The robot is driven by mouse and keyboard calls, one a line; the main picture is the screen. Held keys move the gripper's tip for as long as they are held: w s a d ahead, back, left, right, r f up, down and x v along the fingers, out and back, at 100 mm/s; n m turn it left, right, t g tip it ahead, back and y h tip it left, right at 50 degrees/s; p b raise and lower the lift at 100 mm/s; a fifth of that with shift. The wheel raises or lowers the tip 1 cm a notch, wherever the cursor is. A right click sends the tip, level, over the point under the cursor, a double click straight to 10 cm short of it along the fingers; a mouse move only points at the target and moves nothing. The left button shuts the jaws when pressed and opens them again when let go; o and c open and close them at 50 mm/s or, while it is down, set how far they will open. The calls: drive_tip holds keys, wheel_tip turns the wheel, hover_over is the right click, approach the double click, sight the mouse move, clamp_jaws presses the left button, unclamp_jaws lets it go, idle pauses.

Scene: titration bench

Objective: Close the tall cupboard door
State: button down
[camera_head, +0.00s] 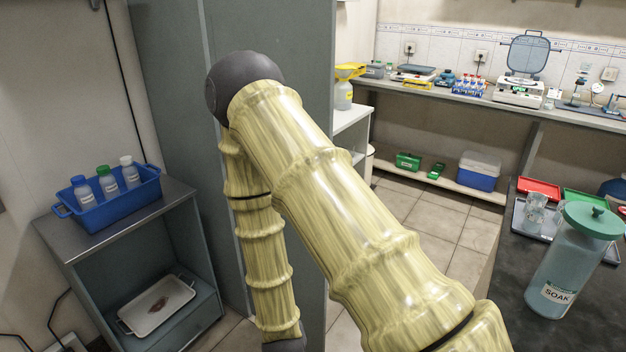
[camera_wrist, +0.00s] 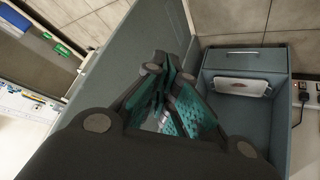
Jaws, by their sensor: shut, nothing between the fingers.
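The tall cupboard (camera_head: 170,70) is grey-green and stands upright behind my arm in the head view. A thin vertical edge separates its left face from a broad right panel (camera_head: 300,90); my arm hides much of it, and I cannot tell how far the door stands open. In the wrist view, a grey-green panel (camera_wrist: 120,70) lies beyond and left of my gripper (camera_wrist: 157,66). My gripper is shut and empty, its fingertips near that panel; contact cannot be told. In the head view the fingers are out of sight below my arm.
A low open cabinet (camera_head: 72,250) stands left of the cupboard, with a blue bin (camera_head: 108,205) of bottles on top and a white tray (camera_head: 157,303) inside. A dark bench with a SOAK jar (camera_head: 565,265) is at right. Tiled floor (camera_head: 440,215) is free between.

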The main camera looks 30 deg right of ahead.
drive_tip(key=w+d+r+m+t+h+b, duration=0.1)
drive_tip(key=w+d+r+m+h+b, duration=0.15)
drive_tip(key=w+r, duration=0.5)
drive_tip(key=w+d+r+m+t+h+b, duration=0.15)
drive_tip(key=w+r+h, duration=0.3)
drive_tip(key=r, duration=0.65)
wheel_tip(320, 180, up, 18)
drive_tip(key=s+f+m+g+h+b, duration=0.1)
drive_tip(key=s+m+g+h+b, duration=0.15)
drive_tip(key=m+h, duration=0.4)
drive_tip(key=f+p+x, duration=0.1)
drive_tip(key=x, duration=1.3)
drive_tip(key=shift+g+y, duration=0.4)
drive_tip(key=shift+y, duration=0.05)
drive_tip(key=shift+s+f, duration=0.1)
